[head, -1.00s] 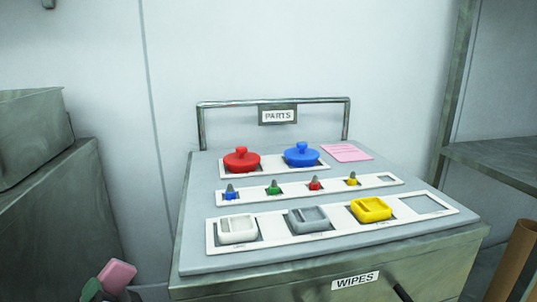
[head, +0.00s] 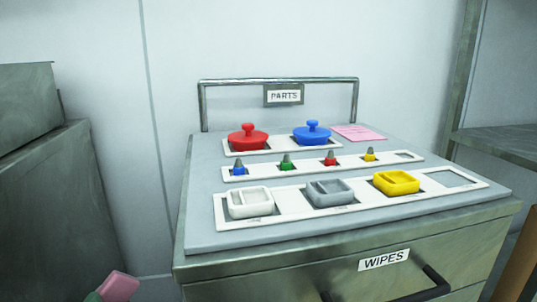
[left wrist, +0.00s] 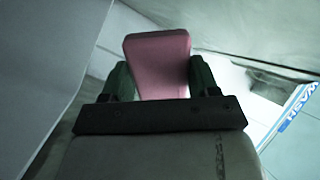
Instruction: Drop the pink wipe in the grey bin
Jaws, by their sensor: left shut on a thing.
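The pink wipe (left wrist: 158,62) is a folded pink block between the two green fingers of my left gripper (left wrist: 160,80) in the left wrist view. The gripper is shut on it. In the head view the wipe (head: 119,286) shows at the bottom left edge, with a bit of a green finger (head: 93,297) beside it. It is left of the parts cabinet and apart from it. The grey bin is not in view. My right gripper is not in view.
A metal cabinet with a WIPES drawer (head: 384,260) stands ahead, its top (head: 205,170) holding red and blue knobbed lids, small coloured nozzles, trays and a flat pink card (head: 358,133). A dark metal unit (head: 50,215) stands left, a shelf (head: 500,147) right.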

